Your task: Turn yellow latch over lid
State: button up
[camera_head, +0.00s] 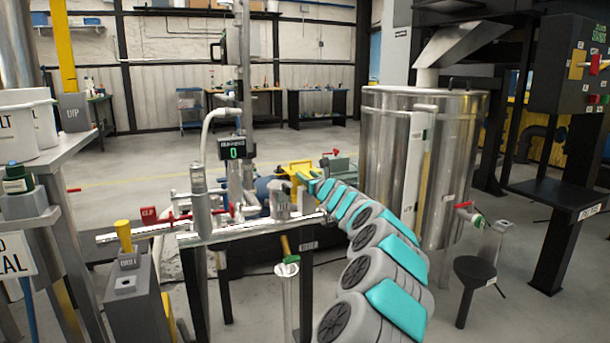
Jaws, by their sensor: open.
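A yellow piece (295,169), which looks like the latch, shows at the far end of the metal bench, behind the end of my arm. My teal and grey arm reaches up from the lower right toward it. My gripper (304,179) is small in this view, open, and close to the yellow piece. I cannot tell whether they touch. The lid is not clearly visible; a grey block (284,199) stands on the bench just below, and my arm covers part of this area.
A large steel tank (385,130) stands right of my arm. A display on a post (232,148), pipes and a red-handled valve (150,214) crowd the bench. A grey box with a yellow handle (123,236) stands at left. Open floor lies behind.

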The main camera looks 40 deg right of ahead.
jog(key=shift+w+f, duration=0.1)
jog(key=shift+w, duration=0.65)
grip_shut()
